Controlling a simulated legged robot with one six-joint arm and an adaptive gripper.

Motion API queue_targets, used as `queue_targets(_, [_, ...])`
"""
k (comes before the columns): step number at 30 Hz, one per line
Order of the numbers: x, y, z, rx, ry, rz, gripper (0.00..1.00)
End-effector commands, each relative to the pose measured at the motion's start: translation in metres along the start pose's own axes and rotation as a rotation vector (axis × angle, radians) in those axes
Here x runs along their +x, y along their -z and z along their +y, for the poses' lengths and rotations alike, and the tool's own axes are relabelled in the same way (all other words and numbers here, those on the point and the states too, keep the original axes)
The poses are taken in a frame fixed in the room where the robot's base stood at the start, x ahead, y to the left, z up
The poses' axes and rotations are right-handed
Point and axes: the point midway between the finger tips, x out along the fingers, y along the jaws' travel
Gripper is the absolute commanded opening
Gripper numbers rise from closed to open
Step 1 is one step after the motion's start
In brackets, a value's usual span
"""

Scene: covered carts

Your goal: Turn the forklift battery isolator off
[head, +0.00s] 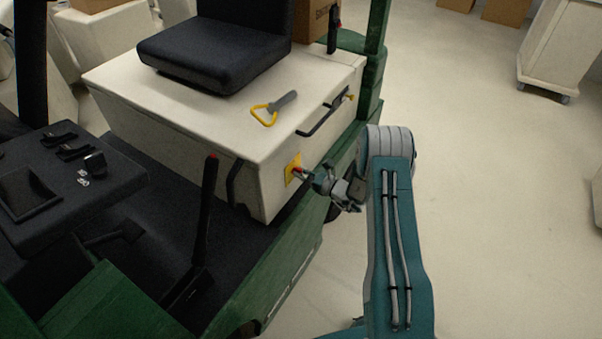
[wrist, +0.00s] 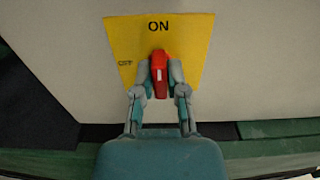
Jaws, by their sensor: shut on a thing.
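The forklift battery isolator is a red handle (wrist: 158,66) with a white mark, on a yellow plate (wrist: 195,50) fixed to the side of the cream battery box. The white mark points up toward the word ON; the word OFF is at the plate's left. My gripper (wrist: 159,75) is shut on the red handle, one finger on each side. In the head view the yellow plate (head: 291,168) and a bit of the red handle (head: 298,171) show, with my gripper (head: 305,174) at it; most of the handle is hidden there.
The cream box (head: 190,125) carries a black seat (head: 215,50), a yellow-handled tool (head: 272,108) and a dark grab bar (head: 322,112). A black lever (head: 207,205) with a red tip stands left of the plate. Open floor lies to the right, with a covered cart (head: 555,50) farther back.

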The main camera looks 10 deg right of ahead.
Motion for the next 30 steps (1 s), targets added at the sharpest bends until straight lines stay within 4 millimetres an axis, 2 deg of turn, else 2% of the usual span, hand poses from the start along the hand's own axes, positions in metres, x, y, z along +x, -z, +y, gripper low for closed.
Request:
queue_targets(8, [0.0005, -0.0003, -0.0006, -0.133, 0.003, 0.000, 0.00])
queue_targets(30, [0.0007, 0.0012, 0.0022, -0.818, 0.001, 0.001, 0.00])
